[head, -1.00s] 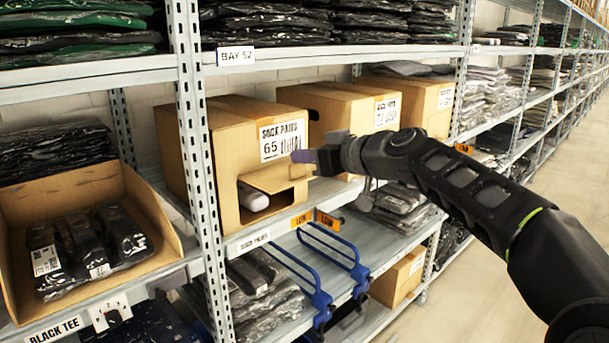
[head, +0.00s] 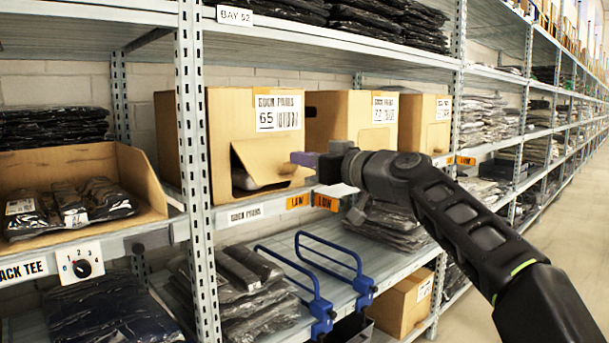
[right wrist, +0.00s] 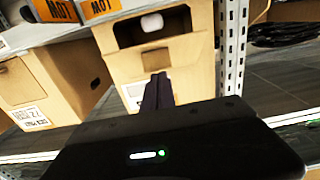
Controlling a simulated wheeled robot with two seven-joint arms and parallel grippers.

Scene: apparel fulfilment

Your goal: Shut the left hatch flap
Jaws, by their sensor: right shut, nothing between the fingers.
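The left carton (head: 225,115), labelled 65, stands on the shelf with a hatch low in its front. In the right wrist view, which is upside down, the shut fingers (right wrist: 158,90) point at the carton front, and the hatch opening (right wrist: 150,22) shows a white item. My left gripper is out of view.
Two more cartons (head: 350,110) (head: 425,120) stand to the right. A steel upright (head: 190,150) rises left of the left carton. Blue wire dividers (head: 320,300) stand on the shelf below, beside bagged clothes (head: 235,280). The aisle at right is clear.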

